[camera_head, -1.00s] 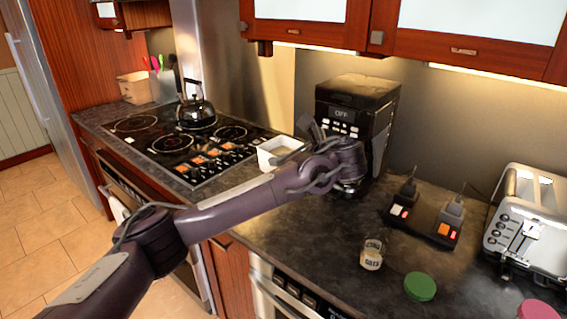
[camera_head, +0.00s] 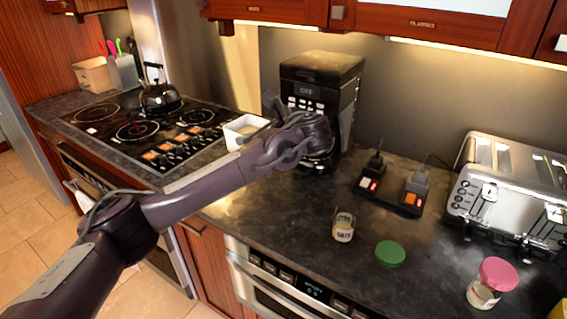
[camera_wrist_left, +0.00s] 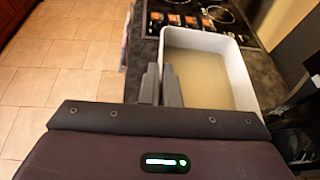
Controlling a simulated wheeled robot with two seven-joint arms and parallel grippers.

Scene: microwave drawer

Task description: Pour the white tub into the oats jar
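The white tub (camera_head: 243,132) is at the right edge of the cooktop, beside the coffee maker. It also shows in the left wrist view (camera_wrist_left: 240,75), with pale, grainy contents inside. My left gripper (camera_wrist_left: 160,85) is at the tub's near side wall, its two fingers close together and apparently pinched on that wall. In the head view, the forearm and wrist hide part of this contact. I cannot tell whether the tub rests on the counter. The oats jar (camera_head: 344,226) is a small open glass jar with a label, upright on the dark counter. My right gripper is not in view.
A green lid (camera_head: 390,253) lies right of the oats jar. A pink-lidded jar (camera_head: 484,295), a toaster (camera_head: 505,190) and a power strip (camera_head: 390,192) are farther right. The coffee maker (camera_head: 315,75) stands behind my left wrist. A kettle (camera_head: 160,97) sits on the cooktop.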

